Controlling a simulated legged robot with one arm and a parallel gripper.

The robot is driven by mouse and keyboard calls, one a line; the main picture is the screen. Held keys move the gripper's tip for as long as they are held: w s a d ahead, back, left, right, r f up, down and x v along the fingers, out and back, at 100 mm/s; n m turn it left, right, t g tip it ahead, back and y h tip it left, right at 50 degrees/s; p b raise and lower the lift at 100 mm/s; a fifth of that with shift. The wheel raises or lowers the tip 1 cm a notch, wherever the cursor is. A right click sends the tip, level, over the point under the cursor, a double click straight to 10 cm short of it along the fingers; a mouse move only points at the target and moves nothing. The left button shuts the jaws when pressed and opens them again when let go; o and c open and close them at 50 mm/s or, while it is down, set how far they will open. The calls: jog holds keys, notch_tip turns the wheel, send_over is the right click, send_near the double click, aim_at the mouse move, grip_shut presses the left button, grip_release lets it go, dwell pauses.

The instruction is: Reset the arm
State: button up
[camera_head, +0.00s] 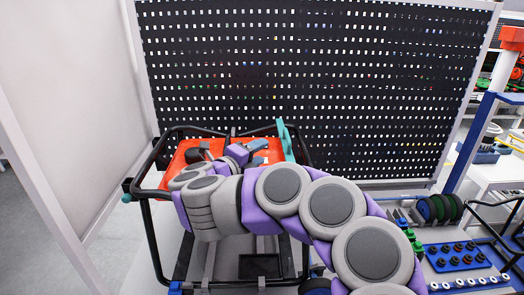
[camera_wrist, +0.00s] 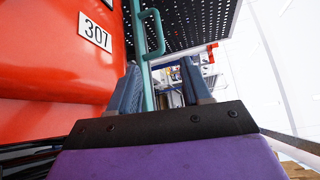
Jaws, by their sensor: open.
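My gripper (camera_head: 258,152) is at the end of my bent arm, over a red-orange case (camera_head: 180,160). In the wrist view my gripper (camera_wrist: 162,82) shows two blue fingers spread apart, with nothing clamped between them. A teal handle (camera_head: 285,141) stands upright just beyond the fingertips. In the wrist view the teal handle (camera_wrist: 148,50) appears in the gap, nearer the left finger; I cannot tell whether they touch. The red case (camera_wrist: 50,55), marked 307, fills the left of that view. My arm hides much of the case in the head view.
A black-railed cart frame (camera_head: 151,225) surrounds the case. A black perforated panel (camera_head: 320,85) stands close behind. At right, a bench holds a blue tray (camera_head: 460,257) of small parts and dark green discs (camera_head: 437,208). Open grey floor (camera_head: 20,225) lies at far left.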

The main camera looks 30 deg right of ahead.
dwell(0.6)
jog(key=w+a+r+n+t+y+b, duration=0.1)
jog(key=w+a+r+n+t+y, duration=0.4)
jog(key=a, duration=0.3)
jog(key=w+a+r+n+t+y+b, duration=0.1)
jog(key=w+a+r+n+t+y, duration=0.2)
jog(key=a+n+t, duration=0.45)
jog(key=s+a+f+n+g+y+b, duration=0.1)
jog(key=s+a+f+n+g+y, duration=0.2)
jog(key=a+n+y, duration=0.4)
jog(key=s+a+f+n+g+y+b, duration=0.1)
jog(key=s+a+f+n+y, duration=0.4)
jog(key=a, duration=0.4)
jog(key=s+f+n+g+b, duration=0.2)
jog(key=s+f+n+g, duration=0.65)
jog(key=s+f, duration=0.75)
jog(key=s+d+f+g+h, duration=0.1)
jog(key=s+d+f+g, duration=0.1)
jog(key=s, duration=0.4)
jog(key=s+d+f+g+h+b, duration=0.1)
jog(key=s+d+f+g+h, duration=0.1)
jog(key=s+d, duration=0.3)
jog(key=s+d+f+g+h+b, duration=0.1)
jog(key=s+d+f+g, duration=0.2)
jog(key=s, duration=0.6)
jog(key=shift+d+f+n+g, duration=0.35)
jog(key=shift+f+n+g, duration=0.05)
jog(key=shift+f, duration=0.3)
